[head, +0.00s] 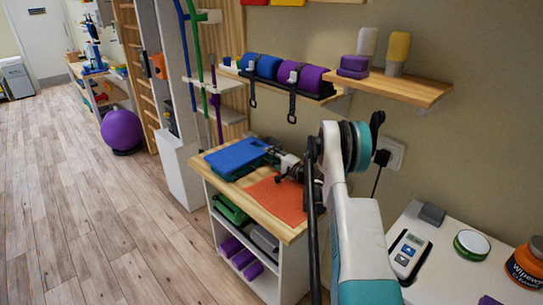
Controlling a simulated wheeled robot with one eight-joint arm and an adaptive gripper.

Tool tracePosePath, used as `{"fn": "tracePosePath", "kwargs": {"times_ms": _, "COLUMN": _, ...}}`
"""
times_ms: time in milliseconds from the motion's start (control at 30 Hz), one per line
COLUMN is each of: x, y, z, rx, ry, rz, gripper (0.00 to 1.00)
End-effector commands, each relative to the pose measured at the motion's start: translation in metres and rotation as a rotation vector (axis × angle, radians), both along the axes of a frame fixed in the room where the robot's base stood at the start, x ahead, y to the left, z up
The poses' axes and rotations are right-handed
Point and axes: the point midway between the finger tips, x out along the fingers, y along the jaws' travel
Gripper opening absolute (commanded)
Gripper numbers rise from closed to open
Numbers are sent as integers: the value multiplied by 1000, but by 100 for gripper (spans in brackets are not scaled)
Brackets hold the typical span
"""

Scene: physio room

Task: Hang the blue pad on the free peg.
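The blue pad (235,156) lies flat on the wooden top of a low white cabinet, at its left end. A dark green edge shows under or beside its right side. My gripper (274,155) is at the right edge of the blue pad, low over the cabinet top. Its fingers are small and partly hidden, so I cannot tell whether they are apart or closed, or whether they touch the pad. No free peg can be made out. Parts of a red thing (255,2) and a yellow thing (288,3) show at the top edge, cut off.
An orange cloth or mat (277,203) lies on the cabinet top (290,232) below my arm. A white table (440,245) with jars stands at the right. The floor (85,215) at left is clear.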

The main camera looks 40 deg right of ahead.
Motion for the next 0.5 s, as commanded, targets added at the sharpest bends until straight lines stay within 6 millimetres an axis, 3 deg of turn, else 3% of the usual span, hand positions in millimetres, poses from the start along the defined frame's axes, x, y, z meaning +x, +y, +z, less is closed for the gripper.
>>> {"fn": "tracePosePath", "kwargs": {"times_ms": 367, "x": 0, "y": 0, "z": -2, "rx": 0, "ry": 0, "rz": 0, "gripper": 35}}
{"fn": "tracePosePath", "kwargs": {"times_ms": 500, "x": -13, "y": -2, "z": 1, "rx": 0, "ry": 0, "rz": -2, "gripper": 35}}
